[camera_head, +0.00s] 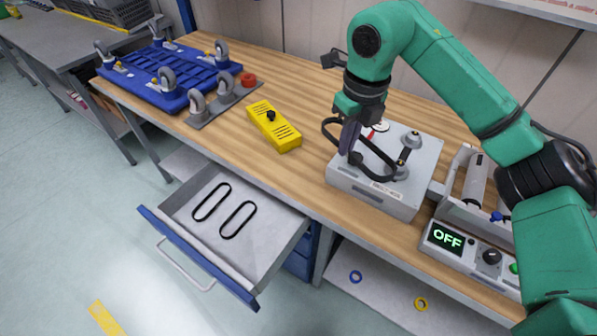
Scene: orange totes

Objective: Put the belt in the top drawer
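My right gripper (347,148) points down over the left part of the grey machine box (376,195) on the bench and appears shut on a black belt (378,178). The belt's loop bows out to the left of the fingers and runs right towards the small post on the box. I cannot tell whether it touches the box or post. The top drawer (262,268) is pulled open below the bench, with a blue front and grey inside. Two black belts (212,202) (238,220) lie flat in it. My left gripper is not in view.
A yellow box (274,126) with a black knob sits mid-bench. A blue wheeled dolly (166,80) and a grey caster plate (222,103) are at the left. A control panel reading OFF (447,237) stands right. Blue (356,277) and yellow (421,303) rings lie on the lower shelf.

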